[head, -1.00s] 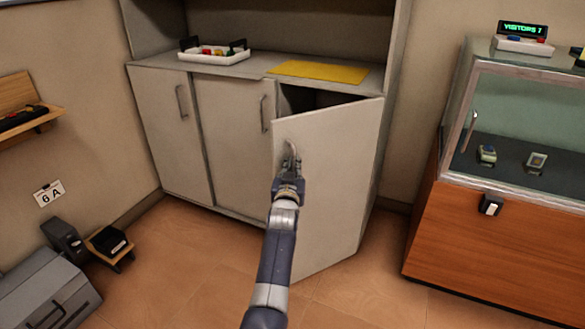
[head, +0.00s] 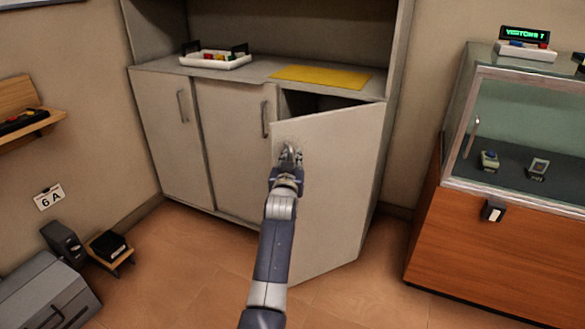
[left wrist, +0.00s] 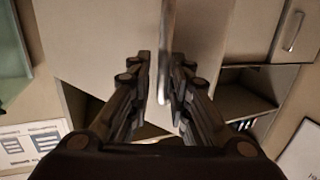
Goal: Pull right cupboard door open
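The right cupboard door (head: 335,185) is pale grey and stands partly open, its free left edge swung out from the cupboard. A dark gap (head: 296,102) shows above it. My left gripper (head: 288,155) is at the door's metal handle near that free edge. In the left wrist view the handle (left wrist: 166,45) runs between the two fingers of the left gripper (left wrist: 161,62), which are close in around it. A narrow gap shows on the handle's left side. My right gripper is in neither view.
Two other cupboard doors (head: 170,125) (head: 228,150) are closed. A white tray (head: 214,62) and a yellow mat (head: 320,75) lie on top. A wood and glass display case (head: 500,240) stands at the right. Floor (head: 180,265) is clear before the cupboard.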

